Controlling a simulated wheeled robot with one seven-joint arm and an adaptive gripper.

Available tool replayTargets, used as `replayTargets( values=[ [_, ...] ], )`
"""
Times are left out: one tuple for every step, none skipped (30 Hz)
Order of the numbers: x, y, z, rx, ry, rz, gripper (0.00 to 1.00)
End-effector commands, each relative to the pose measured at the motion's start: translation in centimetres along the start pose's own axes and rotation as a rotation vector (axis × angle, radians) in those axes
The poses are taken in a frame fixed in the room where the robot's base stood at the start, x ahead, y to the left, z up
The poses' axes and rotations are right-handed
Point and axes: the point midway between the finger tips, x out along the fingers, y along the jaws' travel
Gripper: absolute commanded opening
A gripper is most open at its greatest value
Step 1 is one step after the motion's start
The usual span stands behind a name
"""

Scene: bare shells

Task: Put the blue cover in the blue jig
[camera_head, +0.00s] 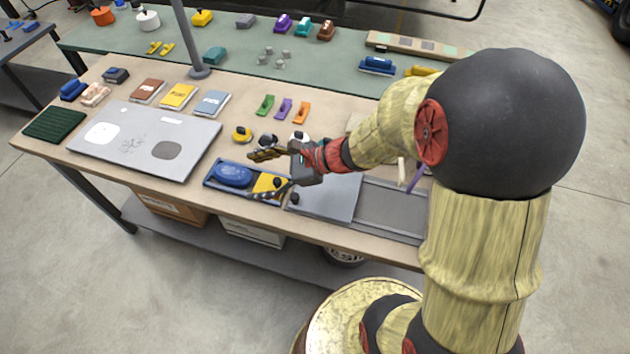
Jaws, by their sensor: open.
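A glossy blue oval piece (232,174), which looks like the blue cover, lies in the left part of a shallow dark-blue tray (209,182) near the bench's front edge. A yellow piece with a dark knob (266,184) sits in the tray's right part. My gripper (264,172) is open, with its fingers pointing left above the yellow piece and to the right of the blue oval; nothing shows held. A blue block-like holder (377,65) stands on the far green bench; I cannot tell whether it is the blue jig. Another blue piece (72,90) is at the near bench's left end.
A light grey panel (190,140) lies left of the tray. Grey plates (335,195) lie right of it, partly behind my arm. Small coloured clips (284,108) and flat boxes (178,96) stand behind. A grey post (186,40) rises at the bench's back edge.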

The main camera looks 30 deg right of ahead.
Motion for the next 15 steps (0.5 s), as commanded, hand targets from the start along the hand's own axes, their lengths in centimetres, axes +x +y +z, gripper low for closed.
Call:
replayTargets(
  values=[
    [-0.6,1.7,2.0,-0.139,0.025,0.06,0.69],
    [-1.1,2.7,2.8,-0.224,0.044,0.099,0.69],
    [-1.8,4.2,3.7,-0.338,0.07,0.15,0.69],
    [-2.3,5.2,4.2,-0.422,0.091,0.187,0.69],
    [-3.0,6.2,4.6,-0.507,0.113,0.224,0.69],
    [-3.9,7.3,5.0,-0.62,0.144,0.27,0.69],
    [-4.7,8.1,5.2,-0.706,0.167,0.305,0.69],
    [-5.5,8.8,5.4,-0.789,0.192,0.338,0.69],
    [-6.6,9.7,5.6,-0.902,0.226,0.38,0.69],
    [-7.5,10.1,5.6,-0.986,0.254,0.41,0.69],
    [-8.4,10.6,5.7,-1.07,0.282,0.44,0.69],
    [-9.7,11.0,5.7,-1.182,0.322,0.479,0.69],
    [-10.7,11.2,5.7,-1.263,0.353,0.508,0.69],
    [-11.8,11.3,5.7,-1.344,0.386,0.534,0.69],
    [-13.1,11.3,5.7,-1.447,0.43,0.566,0.69]
  ],
)
